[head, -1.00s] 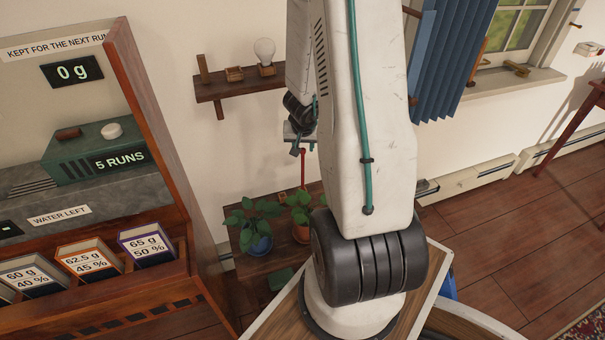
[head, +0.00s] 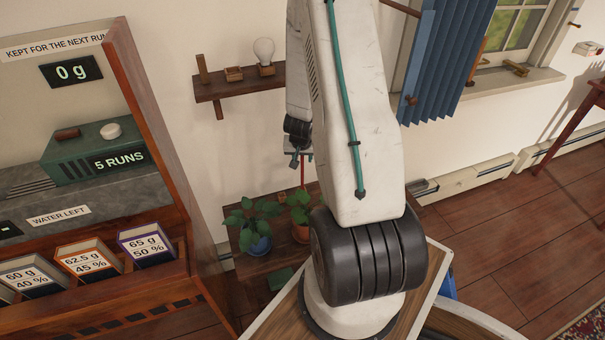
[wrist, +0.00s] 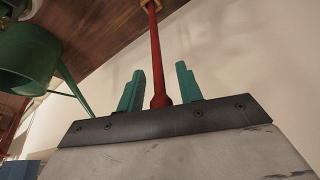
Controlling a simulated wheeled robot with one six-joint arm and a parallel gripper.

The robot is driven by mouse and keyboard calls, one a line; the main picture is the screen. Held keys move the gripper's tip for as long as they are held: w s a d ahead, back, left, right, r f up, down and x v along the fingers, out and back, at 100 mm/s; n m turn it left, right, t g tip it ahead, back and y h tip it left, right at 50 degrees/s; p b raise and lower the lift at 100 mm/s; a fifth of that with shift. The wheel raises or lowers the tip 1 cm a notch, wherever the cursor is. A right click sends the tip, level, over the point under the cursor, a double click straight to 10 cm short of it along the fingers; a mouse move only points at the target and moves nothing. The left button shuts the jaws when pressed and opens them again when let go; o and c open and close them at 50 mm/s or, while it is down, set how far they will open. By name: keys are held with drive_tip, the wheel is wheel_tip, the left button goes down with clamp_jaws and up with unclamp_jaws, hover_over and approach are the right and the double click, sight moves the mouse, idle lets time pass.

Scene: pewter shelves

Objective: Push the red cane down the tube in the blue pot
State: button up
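My gripper (head: 302,163) points down above the plants in the head view. In the wrist view its two teal fingers (wrist: 159,85) stand apart, with the red cane (wrist: 158,55) between them and a narrow gap on each side. The cane's near end is at the palm edge. Its far end meets an orange-brown piece (wrist: 147,4) at the top edge; I cannot tell whether this is the tube. In the head view the red cane (head: 302,176) is upright and appears above the terracotta pot (head: 301,232). The blue pot (head: 259,246) with a leafy plant stands left of it.
A dark wooden stand (head: 240,268) bears the pots. A green can-like vessel (wrist: 28,50) is at the left in the wrist view. A wall shelf (head: 240,88) with a bulb is above. A wooden cabinet (head: 150,130) rises at the left.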

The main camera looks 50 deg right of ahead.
drive_tip(key=shift+f, duration=0.15)
clamp_jaws()
